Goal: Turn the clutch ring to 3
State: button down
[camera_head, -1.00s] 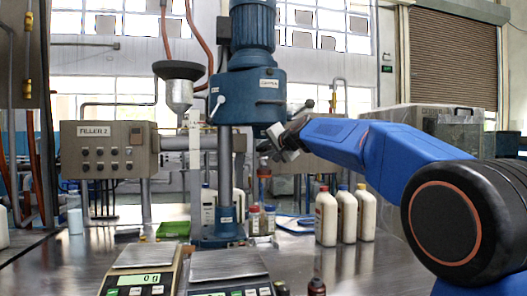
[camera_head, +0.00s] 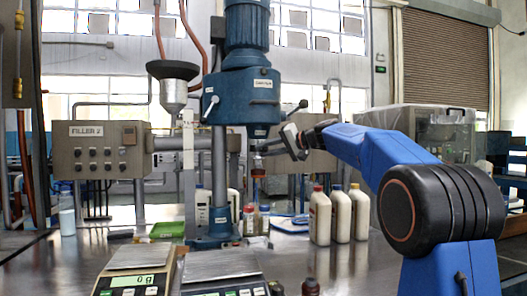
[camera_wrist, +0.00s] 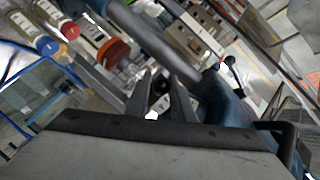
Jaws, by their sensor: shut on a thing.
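The clutch ring seems to be part of the blue head of the capping machine (camera_head: 243,97), on the labelled blue cylinder (camera_head: 258,132) under it; its numbers are too small to read. My gripper (camera_head: 268,148) reaches in from the right, just below and beside that cylinder. In the wrist view my two fingers (camera_wrist: 162,98) are close together on a small dark part between them, which I take to be on the clutch ring. The fingers hide most of it. A red-orange round part (camera_wrist: 113,52) shows to their left.
Three white bottles (camera_head: 340,217) stand on the bench right of the column. Small bottles (camera_head: 250,220) stand by the column base. Two scales (camera_head: 136,257) are in front. A lever with a dark knob (camera_head: 303,104) sticks out right of the head, above my gripper.

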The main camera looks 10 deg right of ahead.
jog(key=shift+d+r, duration=0.15)
jog(key=shift+r, duration=0.1)
dwell(0.3)
jog(key=c, duration=1.6)
grip_release()
jog(key=shift+f, duration=0.1)
jog(key=v, duration=1.7)
jog(key=shift+d+f, duration=0.1)
jog(key=shift+d, duration=0.25)
